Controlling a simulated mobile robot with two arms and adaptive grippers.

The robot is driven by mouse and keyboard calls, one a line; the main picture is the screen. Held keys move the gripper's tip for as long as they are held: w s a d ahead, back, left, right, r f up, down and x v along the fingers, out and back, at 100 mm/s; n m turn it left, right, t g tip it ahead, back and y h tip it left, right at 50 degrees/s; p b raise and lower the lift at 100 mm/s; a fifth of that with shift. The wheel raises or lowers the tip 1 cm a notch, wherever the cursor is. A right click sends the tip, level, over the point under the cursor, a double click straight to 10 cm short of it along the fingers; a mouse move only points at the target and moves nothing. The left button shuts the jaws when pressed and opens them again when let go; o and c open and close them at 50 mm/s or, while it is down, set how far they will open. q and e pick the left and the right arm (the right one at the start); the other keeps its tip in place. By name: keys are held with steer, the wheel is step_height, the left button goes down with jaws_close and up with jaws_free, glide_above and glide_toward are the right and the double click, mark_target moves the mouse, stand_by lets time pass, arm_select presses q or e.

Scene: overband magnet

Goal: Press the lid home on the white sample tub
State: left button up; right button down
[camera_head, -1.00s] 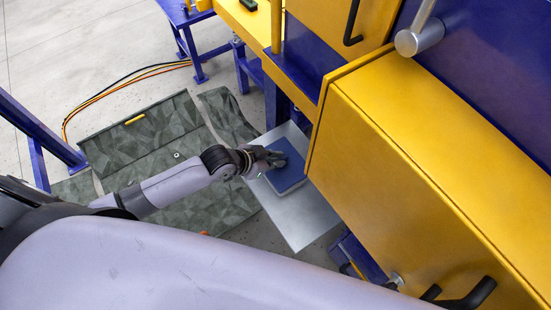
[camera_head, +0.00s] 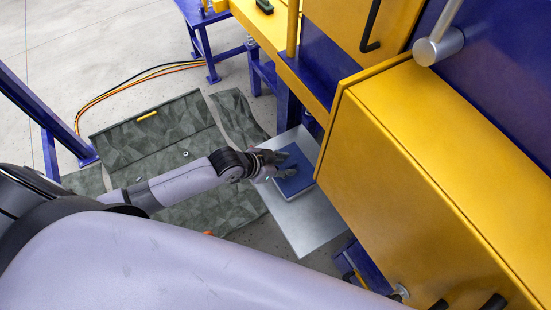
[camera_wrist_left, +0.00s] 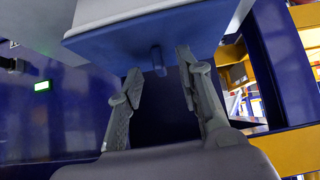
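A blue square lid (camera_head: 304,178) lies over the tub on a grey metal plate (camera_head: 309,228) beside the yellow cabinet. Only a thin pale edge (camera_head: 292,199) of the tub shows under the lid in the head view, so I cannot tell how the lid is seated. My left gripper (camera_head: 284,164) is at the lid's left part. In the left wrist view its fingers (camera_wrist_left: 159,66) are spread with a gap between them. A small blue peg (camera_wrist_left: 157,62) on the blue lid (camera_wrist_left: 150,35) shows between the fingertips, apparently untouched. My right gripper is out of view.
The yellow cabinet (camera_head: 420,170) stands close on the right of the plate. A green patterned mat (camera_head: 160,140) lies on the floor to the left, with cables (camera_head: 140,80) beyond it. A blue frame post (camera_head: 40,120) stands at the far left.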

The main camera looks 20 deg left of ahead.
arm_select(q)
steer(key=v, duration=1.1)
steer(key=shift+a+r, duration=0.15)
steer(key=shift+r, duration=0.05)
steer(key=shift+s+f, duration=0.1)
steer(key=shift+s, duration=0.05)
steer(key=s+a+f+n+y+b, duration=0.15)
steer(key=a+f, duration=0.25)
steer(key=f, duration=0.5)
steer(key=a+f+n+y+b, duration=0.15)
steer(key=a+f, duration=0.25)
steer(key=f, duration=0.6)
steer(key=a+f+n+y+b, duration=0.15)
steer(key=a+f, duration=0.25)
steer(key=f, duration=0.5)
steer(key=s+f+g+y+b, duration=0.1)
steer(key=s+f+g+b, duration=0.15)
steer(key=s+f, duration=1.1)
steer(key=s+d+f+g, duration=0.2)
steer(key=s+d+f, duration=0.1)
steer(key=s, duration=0.4)
steer(key=s+d+f+g+b, duration=0.1)
steer(key=s+d+f, duration=0.3)
steer(key=s+f, duration=0.2)
steer(key=s, duration=0.2)
steer(key=shift+s+n+g, duration=0.35)
